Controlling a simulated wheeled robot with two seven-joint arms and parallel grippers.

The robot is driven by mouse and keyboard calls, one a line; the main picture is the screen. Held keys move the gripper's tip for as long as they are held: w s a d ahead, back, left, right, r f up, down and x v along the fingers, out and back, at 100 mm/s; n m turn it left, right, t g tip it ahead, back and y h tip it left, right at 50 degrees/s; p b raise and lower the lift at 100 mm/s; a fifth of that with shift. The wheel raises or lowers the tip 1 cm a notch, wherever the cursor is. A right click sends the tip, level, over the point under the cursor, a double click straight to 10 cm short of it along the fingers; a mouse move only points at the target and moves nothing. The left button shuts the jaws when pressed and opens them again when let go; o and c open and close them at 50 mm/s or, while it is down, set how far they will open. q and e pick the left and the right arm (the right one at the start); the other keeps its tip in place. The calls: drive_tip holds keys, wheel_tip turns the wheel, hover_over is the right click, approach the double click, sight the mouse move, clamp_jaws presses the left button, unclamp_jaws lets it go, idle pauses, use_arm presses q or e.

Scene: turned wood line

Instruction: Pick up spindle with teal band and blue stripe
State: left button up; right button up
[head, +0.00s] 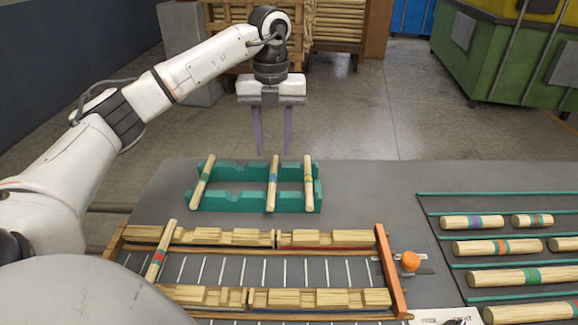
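A teal rack (238,206) on the grey table holds three light wooden spindles. The left spindle (203,182) has a green band. The middle spindle (272,188) has a bluish band; whether it carries both a teal band and a blue stripe is too small to tell. The right spindle (308,188) has a yellow-green band. My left gripper (274,148) points down above and behind the rack, near the middle spindle in the picture. Its two purple fingers are apart with nothing between them. My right gripper is not in view.
A wooden fixture (384,262) with notched rails lies in front, with a red-banded spindle (160,250) across its left end. An orange knob (410,261) sits beside it. Several banded spindles, including a purple-banded one (471,222), lie between green dividers at right.

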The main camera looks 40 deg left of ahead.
sight(272, 181)
use_arm(q)
drive_tip(key=f, duration=0.1)
drive_tip(key=s+f, duration=0.1)
drive_tip(key=shift+f, duration=0.3)
drive_tip(key=shift+f+p, duration=0.3)
drive_tip(key=shift+f, duration=2.7)
clamp_jaws()
